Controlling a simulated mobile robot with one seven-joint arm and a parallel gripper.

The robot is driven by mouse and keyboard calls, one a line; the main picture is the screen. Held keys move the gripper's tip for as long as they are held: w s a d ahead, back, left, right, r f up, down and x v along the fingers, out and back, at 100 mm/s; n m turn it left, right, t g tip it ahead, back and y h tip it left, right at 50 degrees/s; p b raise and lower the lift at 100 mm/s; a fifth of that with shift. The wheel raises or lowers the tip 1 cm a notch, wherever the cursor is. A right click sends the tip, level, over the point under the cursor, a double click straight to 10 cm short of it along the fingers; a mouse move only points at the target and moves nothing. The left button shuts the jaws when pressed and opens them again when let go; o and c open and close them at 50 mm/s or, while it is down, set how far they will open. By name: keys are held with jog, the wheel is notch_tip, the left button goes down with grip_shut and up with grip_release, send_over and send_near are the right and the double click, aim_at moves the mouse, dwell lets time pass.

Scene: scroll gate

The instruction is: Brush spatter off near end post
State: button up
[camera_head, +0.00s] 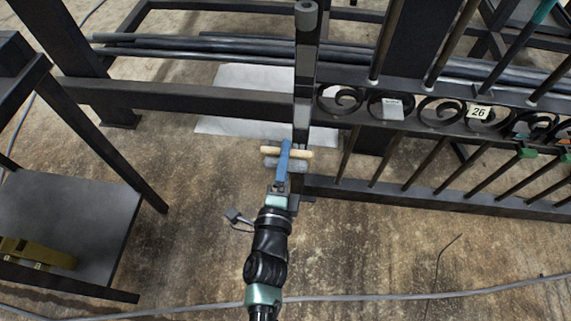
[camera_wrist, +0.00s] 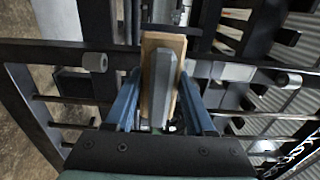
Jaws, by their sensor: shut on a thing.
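The near end post (camera_head: 305,75) of the scroll gate stands dark and upright near the middle of the head view, with a round cap on top. My gripper (camera_head: 285,150) is in front of its lower part, with its blue fingers shut on a brush (camera_head: 300,153). The brush has a pale wooden body and a grey side. In the wrist view the brush (camera_wrist: 160,80) sits between the two blue fingers of my gripper (camera_wrist: 160,100). I cannot tell whether the brush touches the post. Spatter on the post is too small to make out.
The gate's scroll panel (camera_head: 440,108) with a "26" tag (camera_head: 479,112) extends right. A dark stand (camera_head: 75,220) holding a yellowish-brown object (camera_head: 38,253) is at left. A cable (camera_head: 400,296) crosses the floor. A pale sheet (camera_head: 245,85) lies behind the rail.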

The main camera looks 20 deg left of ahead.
jog(key=shift+b+x, duration=0.35)
jog(key=shift+x, duration=2.55)
jog(key=shift+x, duration=1)
jog(key=shift+b, duration=0.3)
